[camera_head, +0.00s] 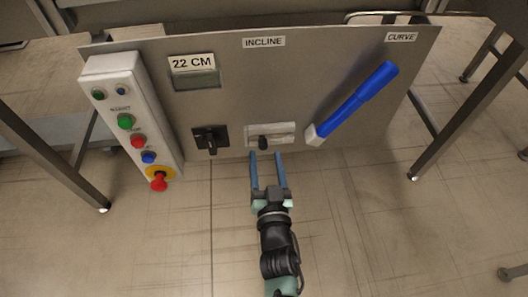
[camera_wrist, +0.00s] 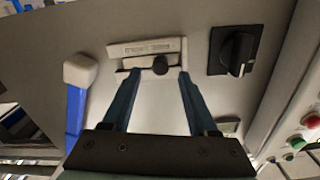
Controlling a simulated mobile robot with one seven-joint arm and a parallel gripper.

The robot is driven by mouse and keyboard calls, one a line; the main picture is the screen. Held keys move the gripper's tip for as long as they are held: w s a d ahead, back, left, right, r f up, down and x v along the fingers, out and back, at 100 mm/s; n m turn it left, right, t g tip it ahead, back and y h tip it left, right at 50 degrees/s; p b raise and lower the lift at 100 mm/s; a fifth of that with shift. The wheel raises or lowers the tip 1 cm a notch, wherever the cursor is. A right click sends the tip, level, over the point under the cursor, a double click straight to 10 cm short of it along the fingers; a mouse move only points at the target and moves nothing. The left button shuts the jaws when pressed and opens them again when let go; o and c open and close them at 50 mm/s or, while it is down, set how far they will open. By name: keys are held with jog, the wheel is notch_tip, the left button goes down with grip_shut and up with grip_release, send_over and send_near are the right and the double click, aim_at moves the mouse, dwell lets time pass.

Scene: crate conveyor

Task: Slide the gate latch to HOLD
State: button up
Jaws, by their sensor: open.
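The gate latch is a small black knob (camera_head: 263,142) in a slot on a pale plate (camera_head: 288,130) low on the grey panel. In the head view the knob sits left of the plate's middle. In the wrist view the knob (camera_wrist: 160,65) is right of the slot's middle, and the plate's lettering (camera_wrist: 145,47) is too small to read. My gripper (camera_head: 266,156) is open with two blue fingers pointing at the latch. In the wrist view the fingertips (camera_wrist: 160,73) lie on either side of the knob, with gaps; whether they reach past it I cannot tell.
A black rotary switch (camera_head: 210,139) is left of the latch and a blue-handled lever (camera_head: 355,102) is right of it. A button box (camera_head: 130,118) with a red emergency stop (camera_head: 159,182) stands at the panel's left. A display (camera_head: 196,81) is above the switch. The floor before the panel is clear.

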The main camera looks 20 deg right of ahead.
aim_at(264, 148)
jog(key=shift+b+x, duration=0.4)
jog(key=shift+x, duration=1.4)
grip_shut()
